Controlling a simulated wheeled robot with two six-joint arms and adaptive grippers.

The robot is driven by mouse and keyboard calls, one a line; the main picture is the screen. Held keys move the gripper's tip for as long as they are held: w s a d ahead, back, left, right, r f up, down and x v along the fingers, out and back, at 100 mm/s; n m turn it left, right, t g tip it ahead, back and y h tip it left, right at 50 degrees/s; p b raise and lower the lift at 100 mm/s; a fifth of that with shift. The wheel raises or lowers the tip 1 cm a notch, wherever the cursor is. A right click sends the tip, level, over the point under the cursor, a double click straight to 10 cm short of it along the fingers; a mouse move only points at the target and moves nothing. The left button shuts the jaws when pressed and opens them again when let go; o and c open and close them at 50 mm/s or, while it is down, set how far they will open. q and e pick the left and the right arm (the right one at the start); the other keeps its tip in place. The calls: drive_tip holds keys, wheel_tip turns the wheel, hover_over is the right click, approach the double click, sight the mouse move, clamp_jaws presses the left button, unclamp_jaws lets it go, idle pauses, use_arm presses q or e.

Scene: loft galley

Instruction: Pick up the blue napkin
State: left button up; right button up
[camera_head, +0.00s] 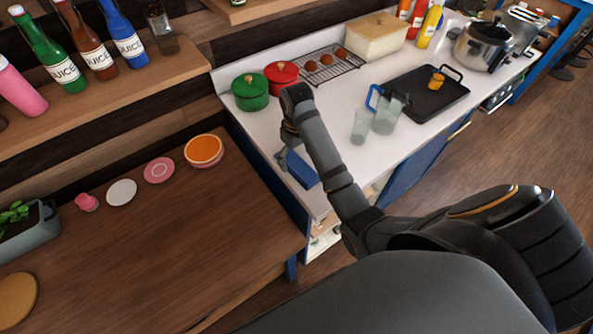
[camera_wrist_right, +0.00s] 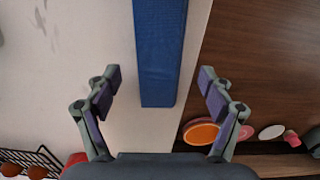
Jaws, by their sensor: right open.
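The blue napkin (camera_head: 302,170) is a long folded strip lying on the white counter near its left front edge. In the right wrist view the napkin (camera_wrist_right: 160,50) runs from the top edge down to between the fingertips. My right gripper (camera_head: 281,157) is at the napkin's left end in the head view, partly hidden by my own arm. In the wrist view the right gripper (camera_wrist_right: 160,80) is open, with one finger on each side of the napkin and gaps on both sides. It holds nothing. My left gripper is not in view.
A green pot (camera_head: 250,91) and a red pot (camera_head: 281,75) stand behind the gripper. A glass (camera_head: 360,126) and a pitcher (camera_head: 386,115) stand to its right, near a black tray (camera_head: 425,105). A lower wooden table (camera_head: 170,240) with plates adjoins at left.

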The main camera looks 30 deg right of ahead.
sight(296, 166)
wheel_tip(296, 166, down, 3)
drive_tip(key=shift+w+r, duration=0.1)
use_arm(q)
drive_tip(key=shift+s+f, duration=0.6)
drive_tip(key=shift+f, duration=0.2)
use_arm(e)
drive_tip(key=shift+r, duration=0.1)
drive_tip(key=shift+c, duration=1.2)
drive_tip(key=c, duration=1)
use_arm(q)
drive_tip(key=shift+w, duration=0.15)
use_arm(e)
drive_tip(key=shift+o, duration=0.2)
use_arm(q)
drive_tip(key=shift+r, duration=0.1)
use_arm(e)
drive_tip(key=shift+r, duration=0.1)
